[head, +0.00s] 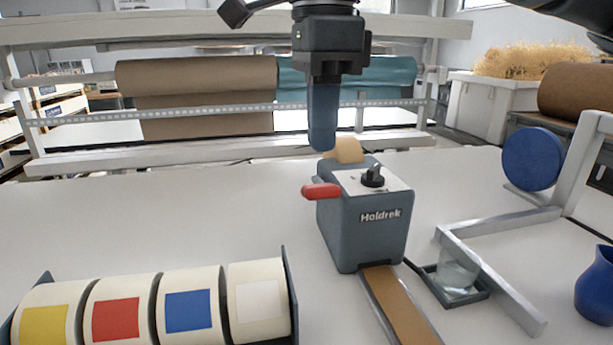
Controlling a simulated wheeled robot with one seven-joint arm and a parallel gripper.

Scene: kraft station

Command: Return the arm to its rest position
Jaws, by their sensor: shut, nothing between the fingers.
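My gripper (322,140) hangs in the upper middle of the head view, pointing straight down with its blue fingers together. It is shut and holds nothing. Its fingertips appear just above and behind the grey tape dispenser marked Holdrek (362,235) in the picture. Whether they touch anything behind it is hard to tell, but no contact shows. The dispenser has a red lever (321,191) on its left side and a black knob (372,177) on top. Part of my arm also shows at the top right corner.
A rack of label rolls (291,290) stands at the front left. A brown tape strip (400,306) runs from the dispenser. A metal frame (500,290), a glass (457,276), a blue disc (532,159) and a blue vase (597,287) are at right. Paper rolls (195,76) hang behind.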

